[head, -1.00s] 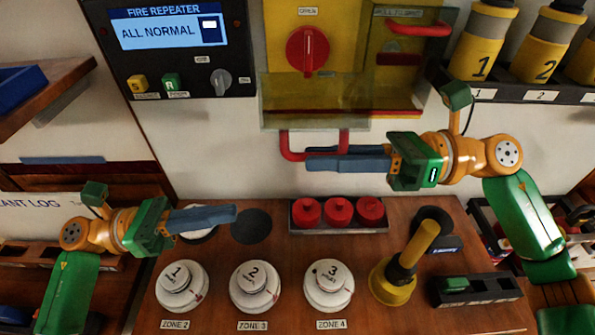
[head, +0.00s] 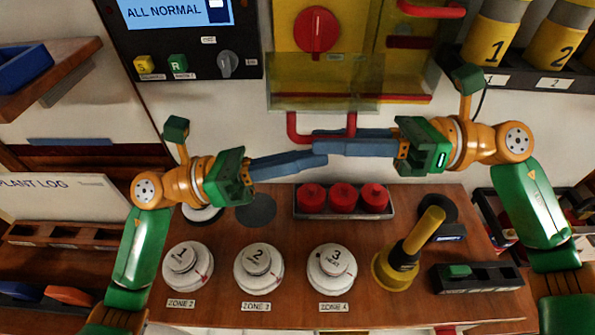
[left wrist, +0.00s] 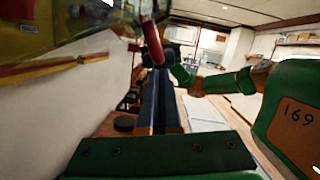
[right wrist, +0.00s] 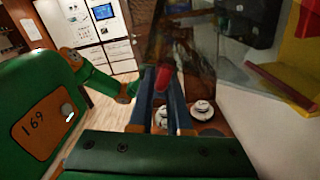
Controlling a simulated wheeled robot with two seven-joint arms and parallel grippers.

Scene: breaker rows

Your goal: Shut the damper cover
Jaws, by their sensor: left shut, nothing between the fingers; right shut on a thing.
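The damper cover (head: 322,97) is a clear, yellowish panel across the lower part of a yellow box with a red knob (head: 316,30). A red U-shaped handle (head: 292,127) hangs from the cover's lower edge. My right gripper (head: 316,142) is shut on the handle; the right wrist view shows red between its fingers (right wrist: 163,84). My left gripper (head: 325,160) is shut and empty, its tips just below the right gripper's fingers. The left wrist view shows the handle (left wrist: 152,42) close to the left fingertips. The handle's lower bar is partly hidden by the right fingers.
Below are a wooden desk with white zone detectors (head: 259,267), a tray of red caps (head: 343,213) and a yellow-handled device (head: 403,262). The fire repeater panel (head: 180,45) is at upper left. Yellow canisters (head: 493,40) stand at upper right.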

